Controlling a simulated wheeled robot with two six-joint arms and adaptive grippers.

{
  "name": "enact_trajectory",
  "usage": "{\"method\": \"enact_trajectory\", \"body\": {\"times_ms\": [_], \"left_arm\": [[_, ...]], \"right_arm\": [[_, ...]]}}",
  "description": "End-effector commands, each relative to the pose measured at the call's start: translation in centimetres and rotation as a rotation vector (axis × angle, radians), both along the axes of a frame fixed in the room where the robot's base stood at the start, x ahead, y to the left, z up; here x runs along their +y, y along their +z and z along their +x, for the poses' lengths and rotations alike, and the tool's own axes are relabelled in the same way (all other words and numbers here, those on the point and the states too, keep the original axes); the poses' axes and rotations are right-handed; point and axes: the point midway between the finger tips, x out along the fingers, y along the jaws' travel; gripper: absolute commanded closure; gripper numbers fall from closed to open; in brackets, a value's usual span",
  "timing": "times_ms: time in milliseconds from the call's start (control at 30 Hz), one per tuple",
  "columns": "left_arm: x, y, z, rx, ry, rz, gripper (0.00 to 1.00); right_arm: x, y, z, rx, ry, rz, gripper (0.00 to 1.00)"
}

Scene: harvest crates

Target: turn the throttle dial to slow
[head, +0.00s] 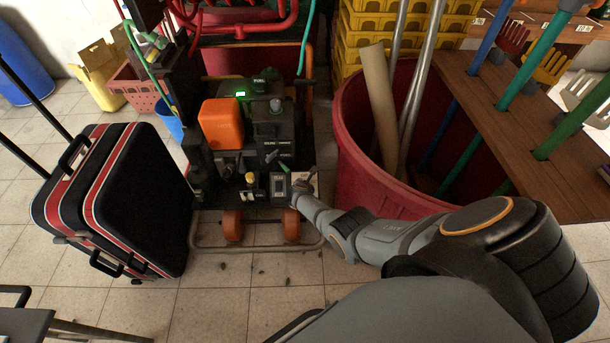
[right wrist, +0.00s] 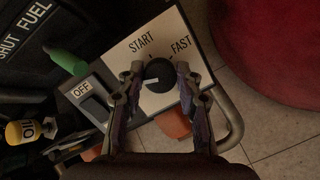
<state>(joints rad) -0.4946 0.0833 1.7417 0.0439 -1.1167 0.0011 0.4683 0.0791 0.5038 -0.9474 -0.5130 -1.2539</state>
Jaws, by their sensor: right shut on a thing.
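The throttle dial (right wrist: 159,74) is a round black knob on a white plate (right wrist: 150,30) lettered START and FAST. A white mark on the knob points left in the right wrist view; no SLOW lettering shows there. My right gripper (right wrist: 159,78) is shut on the dial, one finger on each side of it. In the head view my right gripper (head: 300,186) is at the lower right front of the machine's panel, and the dial is too small to make out. My left gripper is not in view.
Beside the dial are a switch marked OFF (right wrist: 82,91), a green lever (right wrist: 66,61) and a yellow knob (right wrist: 20,131). The machine (head: 222,160) stands between a black suitcase (head: 140,200) and a red bin (head: 350,165) holding tubes.

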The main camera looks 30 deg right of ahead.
Motion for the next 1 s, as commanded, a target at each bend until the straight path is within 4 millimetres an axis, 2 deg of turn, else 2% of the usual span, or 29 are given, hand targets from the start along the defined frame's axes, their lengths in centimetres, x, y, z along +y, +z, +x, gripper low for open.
{"method": "enact_trajectory", "body": {"times_ms": [267,300,433,833,1000], "left_arm": [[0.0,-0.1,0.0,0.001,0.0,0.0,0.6],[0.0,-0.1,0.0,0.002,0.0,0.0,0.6],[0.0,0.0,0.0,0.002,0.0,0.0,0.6],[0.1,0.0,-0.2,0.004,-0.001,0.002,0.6],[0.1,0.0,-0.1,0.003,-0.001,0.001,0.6]], "right_arm": [[0.1,-0.1,0.0,0.001,0.002,0.001,0.97],[0.1,-0.1,0.0,0.001,0.002,0.001,0.61],[0.1,-0.1,0.0,0.001,0.002,0.001,0.43],[0.1,0.1,-0.1,-0.001,0.0,-0.001,0.42],[0.7,1.0,-0.8,-0.004,-0.002,-0.003,0.42]]}}
